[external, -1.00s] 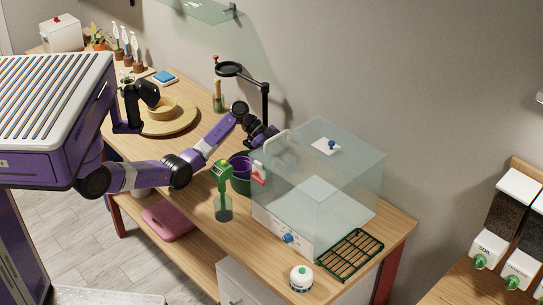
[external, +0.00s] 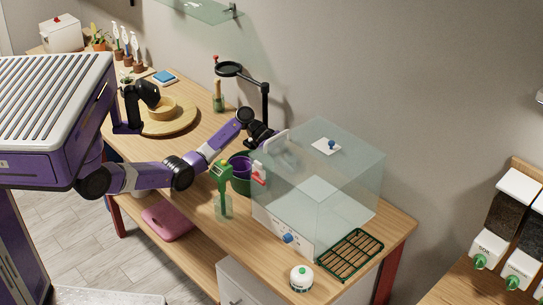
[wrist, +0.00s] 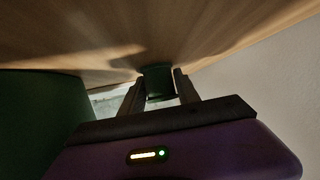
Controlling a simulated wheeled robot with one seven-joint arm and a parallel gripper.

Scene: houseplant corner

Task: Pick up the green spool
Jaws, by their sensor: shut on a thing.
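In the wrist view, the green spool (wrist: 157,82) is between the two dark fingers of my gripper (wrist: 158,92), which is shut on it. The spool is close to the wooden table surface; I cannot tell whether it touches it. The spool cannot be made out there.
A green pot (external: 240,186) with a purple pot (external: 240,165) in it stands near my gripper. The clear box (external: 330,185) is close on the right. A magnifier stand (external: 265,100) is behind. A green-topped spray bottle (external: 222,178) stands in front.

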